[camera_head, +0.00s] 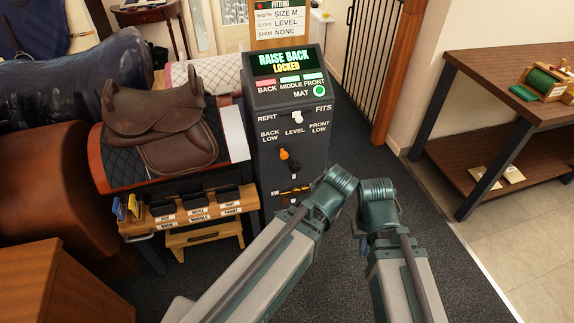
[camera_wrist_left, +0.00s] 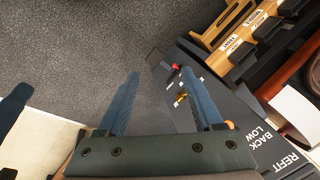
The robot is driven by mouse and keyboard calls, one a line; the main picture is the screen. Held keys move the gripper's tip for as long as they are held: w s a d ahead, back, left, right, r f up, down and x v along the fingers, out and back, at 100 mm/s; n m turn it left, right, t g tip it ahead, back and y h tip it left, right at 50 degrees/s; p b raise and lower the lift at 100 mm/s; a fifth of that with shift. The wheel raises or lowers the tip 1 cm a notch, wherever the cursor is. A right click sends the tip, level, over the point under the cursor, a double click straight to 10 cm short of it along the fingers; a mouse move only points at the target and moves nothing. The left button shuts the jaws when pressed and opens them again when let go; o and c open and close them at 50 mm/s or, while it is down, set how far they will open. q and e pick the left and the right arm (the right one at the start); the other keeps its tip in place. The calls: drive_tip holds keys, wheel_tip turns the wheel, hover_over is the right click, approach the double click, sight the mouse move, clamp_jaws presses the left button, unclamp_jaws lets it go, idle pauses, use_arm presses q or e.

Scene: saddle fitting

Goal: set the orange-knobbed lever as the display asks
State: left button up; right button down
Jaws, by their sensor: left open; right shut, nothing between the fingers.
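The orange-knobbed lever (camera_head: 284,154) is on the dark console (camera_head: 258,165), its knob on the BACK LOW side, left of the LEVEL mark. The display (camera_head: 284,60) reads RAISE BACK, LOCKED. In the left wrist view, an orange bit of the knob (camera_wrist_left: 230,125) shows beside a finger that hides the rest. My left gripper (camera_wrist_left: 160,75) is open, its fingers spread over the lower console front, with a small brass part (camera_wrist_left: 181,97) seen between them. I cannot tell whether they touch anything. My right gripper (camera_head: 361,228) is shut and empty, right of the console; its fingertips are hard to make out.
A white REFIT/FITS switch (camera_head: 297,117) sits above the lever. A brown saddle (camera_head: 160,120) on a pad stands left of the console. A labelled wooden shim rack (camera_head: 188,215) is below it. A wooden bench (camera_head: 510,75) stands right; the floor between is clear.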

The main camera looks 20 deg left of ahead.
use_arm(q)
drive_tip(key=w+a+f+n+t+y+b, duration=0.2)
drive_tip(key=w+a+f+n+y+b, duration=0.1)
drive_tip(key=w+a+f+b, duration=0.25)
drive_tip(key=n+t+y+b, duration=0.5)
drive_tip(key=t+b, duration=0.7)
drive_tip(key=b, duration=0.9)
approach(285, 157)
drive_tip(key=shift+s+d+r+n+h, duration=0.15)
drive_tip(key=shift+s+d, duration=0.2)
drive_tip(key=shift+s, duration=0.25)
drive_tip(key=shift+s+d+r+n+h, duration=0.15)
drive_tip(key=shift+s+d, duration=0.2)
drive_tip(key=shift+s, duration=0.25)
use_arm(e)
wheel_tip(285, 157, down, 29)
use_arm(q)
drive_tip(key=x, duration=1.3)
drive_tip(key=shift+w+a+f, duration=0.2)
drive_tip(key=shift+a+f, duration=0.05)
drive_tip(key=shift+f, duration=0.05)
use_arm(e)
drive_tip(key=shift+d, duration=0.1)
use_arm(q)
clamp_jaws()
